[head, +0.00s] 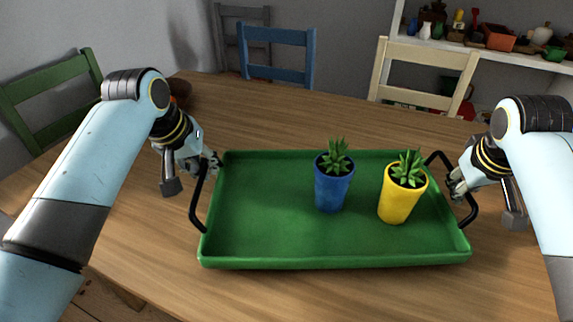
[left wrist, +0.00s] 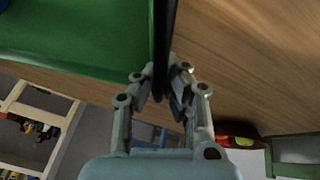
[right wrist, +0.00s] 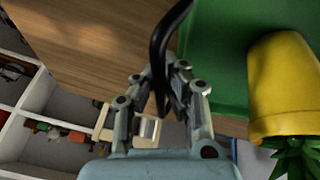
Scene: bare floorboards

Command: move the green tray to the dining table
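The green tray (head: 265,225) is level over the wooden dining table, its black handles at the left and right ends. I cannot tell whether its underside touches the table. A blue pot (head: 332,188) and a yellow pot (head: 402,198), each with a spiky plant, stand upright on the tray. My left gripper (head: 212,163) is shut on the left handle (left wrist: 164,50). My right gripper (head: 454,188) is shut on the right handle (right wrist: 158,55). The yellow pot (right wrist: 285,90) also shows in the right wrist view.
The dining table (head: 300,110) has bare wood around the tray. A green chair (head: 50,95), a blue chair (head: 278,55) and a cream chair (head: 425,70) stand around it. A dark round item (head: 180,90) sits behind my left arm. White shelves (head: 490,50) with toys stand at the back right.

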